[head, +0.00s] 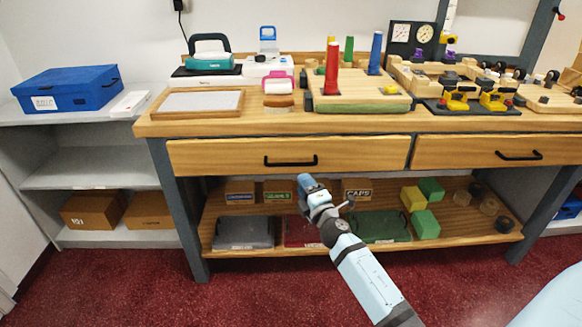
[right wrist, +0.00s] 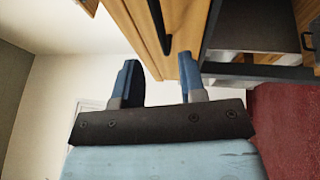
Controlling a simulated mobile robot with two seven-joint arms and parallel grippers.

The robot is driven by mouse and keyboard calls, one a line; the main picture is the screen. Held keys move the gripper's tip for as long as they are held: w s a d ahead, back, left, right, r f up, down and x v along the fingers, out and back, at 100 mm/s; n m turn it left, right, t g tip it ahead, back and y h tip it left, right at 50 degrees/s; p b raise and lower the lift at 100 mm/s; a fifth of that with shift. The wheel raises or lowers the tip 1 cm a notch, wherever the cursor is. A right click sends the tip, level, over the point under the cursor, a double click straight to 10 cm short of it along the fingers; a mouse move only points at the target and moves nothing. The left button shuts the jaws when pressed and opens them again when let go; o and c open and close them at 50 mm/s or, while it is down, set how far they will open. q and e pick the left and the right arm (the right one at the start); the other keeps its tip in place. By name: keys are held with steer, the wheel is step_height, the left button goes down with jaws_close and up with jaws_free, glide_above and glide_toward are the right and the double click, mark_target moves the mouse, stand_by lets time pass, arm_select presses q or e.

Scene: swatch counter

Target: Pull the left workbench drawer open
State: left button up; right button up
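The left workbench drawer (head: 225,156) has a light wooden front set flush under the worktop and looks shut. Its black bar handle (head: 291,161) is in the middle of the front. My right gripper (head: 305,181) is just below the handle in the head view. In the right wrist view the two blue fingers of the right gripper (right wrist: 158,82) are apart with nothing between them. The dark handle (right wrist: 160,28) shows beyond the fingertips, apart from them, beside the wooden drawer front (right wrist: 186,30). My left gripper is not in view.
The right drawer (head: 460,150) has its own handle and looks shut. Below, a lower shelf (head: 225,207) holds cardboard boxes, flat bins and colored blocks. The worktop (head: 160,127) carries a framed tray, stamps and peg stands. The red floor in front is clear.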

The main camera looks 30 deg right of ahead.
mark_target(291, 165)
steer(key=x, duration=0.9)
steer(key=shift+w, duration=0.1)
jaws_close()
